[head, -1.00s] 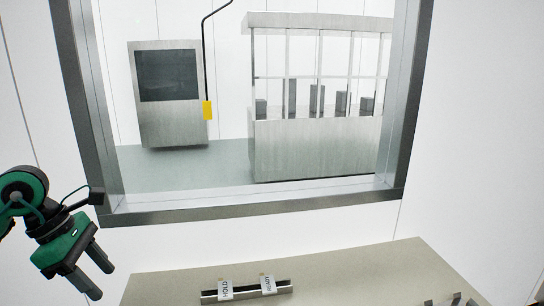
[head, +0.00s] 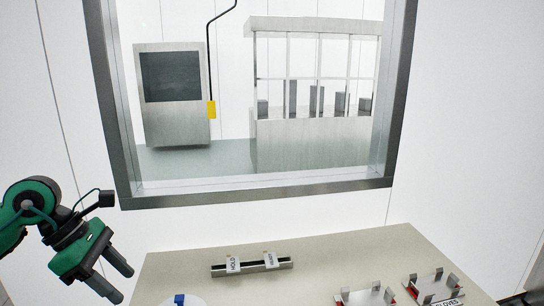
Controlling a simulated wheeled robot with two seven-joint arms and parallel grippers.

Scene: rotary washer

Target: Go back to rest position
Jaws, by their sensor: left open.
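My left gripper (head: 118,279) shows at the lower left, green and black, with its two dark fingers pointing down and to the right. Its fingers are apart with nothing seen between them. It hangs just left of the beige table (head: 330,261) and touches nothing that I can see. My right gripper is not in view.
On the table stand a metal rail (head: 251,266) with HOLD and READY tags, a round white item with a blue part (head: 180,300), and two metal holders (head: 366,297) (head: 434,287), one labelled GLOVES. A framed window (head: 250,196) fills the wall behind. The table's middle is clear.

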